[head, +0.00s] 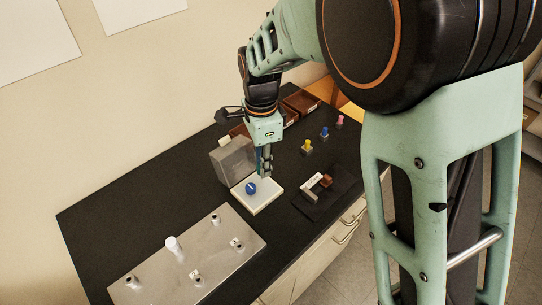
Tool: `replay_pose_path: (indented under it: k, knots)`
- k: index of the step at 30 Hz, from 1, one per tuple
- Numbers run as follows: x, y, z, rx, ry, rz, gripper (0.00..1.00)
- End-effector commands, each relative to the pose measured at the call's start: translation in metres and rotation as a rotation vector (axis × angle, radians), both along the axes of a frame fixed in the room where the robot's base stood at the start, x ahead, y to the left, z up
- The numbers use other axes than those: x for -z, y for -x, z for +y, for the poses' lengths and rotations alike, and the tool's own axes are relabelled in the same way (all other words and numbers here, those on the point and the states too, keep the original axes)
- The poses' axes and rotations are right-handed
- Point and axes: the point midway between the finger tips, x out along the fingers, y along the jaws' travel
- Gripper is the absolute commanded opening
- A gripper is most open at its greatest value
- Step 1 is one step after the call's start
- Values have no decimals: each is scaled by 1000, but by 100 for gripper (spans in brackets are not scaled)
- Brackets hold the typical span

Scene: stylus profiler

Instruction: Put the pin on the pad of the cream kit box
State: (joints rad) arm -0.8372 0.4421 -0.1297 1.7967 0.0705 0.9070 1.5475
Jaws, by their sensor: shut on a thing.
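My gripper (264,173) points down over the right back part of a low cream square base (262,205) that carries a round blue knob (251,188). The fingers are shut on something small. I take it to be the pin, but it is too small and hidden to make out. I cannot tell whether it touches the base. The cream base may be the cream kit box, but its pad cannot be told apart from here.
A grey block (236,163) stands close behind the gripper. A metal plate (150,277) with several posts lies at front left. A dark mat (310,211) with small blocks lies to the right. Yellow (307,144), blue (324,131) and pink (340,119) pieces stand behind it, near brown trays (301,102).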

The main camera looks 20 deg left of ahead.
Motion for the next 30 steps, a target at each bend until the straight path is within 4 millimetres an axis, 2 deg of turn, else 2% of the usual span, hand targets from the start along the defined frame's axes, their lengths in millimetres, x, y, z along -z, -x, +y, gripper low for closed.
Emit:
replay_pose_path:
  k: [3, 9, 23, 24, 27, 30]
  knots:
    - [12, -6, 3, 1, 1, 1, 0]
    - [38, -6, 3, 0, 1, 2, 0]
    - [43, -6, 3, 0, 1, 1, 0]
    - [42, -6, 3, 0, 0, 0, 21]
    - [42, -6, 3, 0, 0, 0, 32]
    - [42, -6, 3, 0, 0, 0, 34]
